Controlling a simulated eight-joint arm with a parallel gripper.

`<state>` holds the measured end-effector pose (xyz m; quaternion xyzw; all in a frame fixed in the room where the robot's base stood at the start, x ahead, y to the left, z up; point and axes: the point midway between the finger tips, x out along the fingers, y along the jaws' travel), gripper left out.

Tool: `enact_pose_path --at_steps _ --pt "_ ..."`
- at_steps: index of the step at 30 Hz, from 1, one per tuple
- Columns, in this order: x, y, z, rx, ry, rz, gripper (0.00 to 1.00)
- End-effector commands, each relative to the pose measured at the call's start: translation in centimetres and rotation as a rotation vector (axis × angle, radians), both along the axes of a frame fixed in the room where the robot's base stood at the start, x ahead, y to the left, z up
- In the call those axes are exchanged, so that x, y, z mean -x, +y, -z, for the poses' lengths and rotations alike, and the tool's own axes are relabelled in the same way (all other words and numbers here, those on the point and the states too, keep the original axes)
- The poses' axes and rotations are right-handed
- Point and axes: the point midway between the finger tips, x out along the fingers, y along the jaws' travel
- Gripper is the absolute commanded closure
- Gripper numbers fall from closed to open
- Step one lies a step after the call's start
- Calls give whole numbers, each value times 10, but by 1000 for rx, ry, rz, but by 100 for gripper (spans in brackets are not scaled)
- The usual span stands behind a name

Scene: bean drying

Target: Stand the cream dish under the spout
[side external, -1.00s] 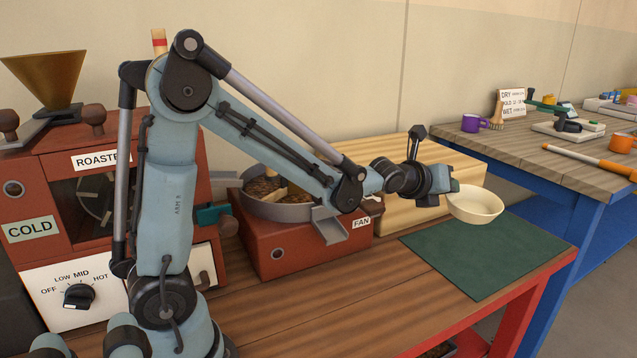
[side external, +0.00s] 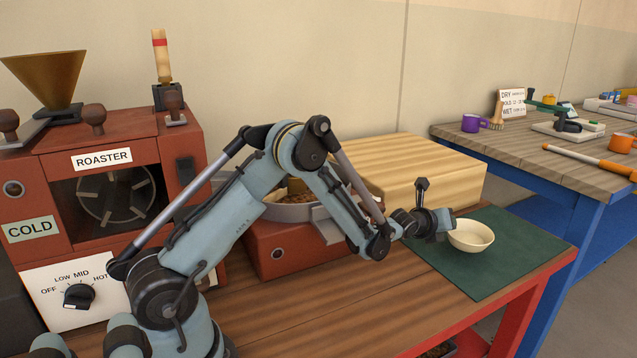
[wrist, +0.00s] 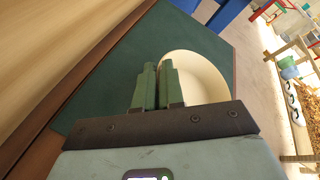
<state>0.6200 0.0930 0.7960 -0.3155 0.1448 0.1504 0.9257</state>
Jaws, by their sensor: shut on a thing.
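The cream dish (side external: 470,236) is a round, shallow bowl, upright over the dark green mat (side external: 475,281). I cannot tell whether it rests on the mat or hangs just above it. My gripper (side external: 450,220) is shut on the dish's near-left rim. In the wrist view the green fingers (wrist: 157,86) close on the rim of the dish (wrist: 205,75), whose lower part is hidden behind the gripper body. The grey metal spout (side external: 323,222) juts from the front of the red fan unit (side external: 275,252), left of the dish and partly hidden by my arm.
A pale wooden block (side external: 425,165) stands behind the mat. The red roaster (side external: 105,150) is at the left. The blue-legged bench (side external: 560,205) with cups and tools lies beyond the right end. The brown worktop front (side external: 330,300) is clear.

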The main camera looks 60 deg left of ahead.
Motion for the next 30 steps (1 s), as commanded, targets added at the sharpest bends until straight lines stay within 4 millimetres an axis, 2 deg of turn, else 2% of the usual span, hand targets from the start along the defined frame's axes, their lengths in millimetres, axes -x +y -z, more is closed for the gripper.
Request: enact_pose_path --at_steps 9,21,22,26,30 --pt "1 1 27 -1 -1 2 100" --pt "1 1 31 -1 -1 2 100" --pt "1 1 31 0 0 2 89" --pt "1 1 31 0 0 2 69" --pt "1 1 31 0 0 2 67"
